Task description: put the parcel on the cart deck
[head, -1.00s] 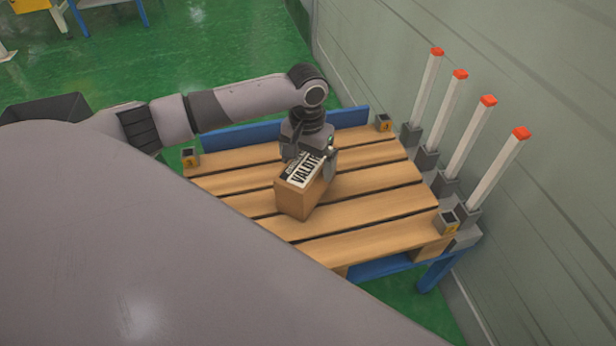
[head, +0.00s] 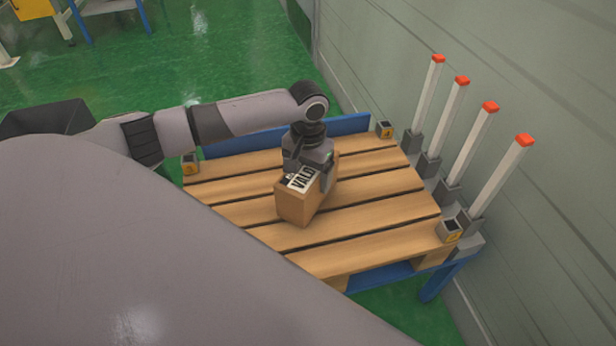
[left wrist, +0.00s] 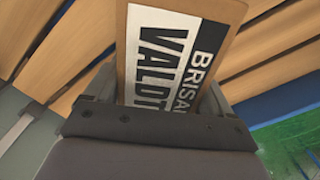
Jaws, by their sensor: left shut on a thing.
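The parcel (head: 298,207) is a brown box with a black and white label on top. In the head view it is at the middle of the slatted wooden cart deck (head: 378,212); I cannot tell whether its underside touches the slats. My left gripper (head: 309,178) comes down from above and is shut on the parcel, hiding its far part. In the left wrist view the label of the parcel (left wrist: 180,55) fills the space between the fingers, with deck slats (left wrist: 75,55) on both sides. My right gripper is not in view.
Several white posts with red tops (head: 469,127) stand along the deck's right side, near a grey wall (head: 540,70). Small metal corner brackets (head: 449,230) sit at the deck's corners. A blue board (head: 350,124) runs along the far edge. The slats around the parcel are bare.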

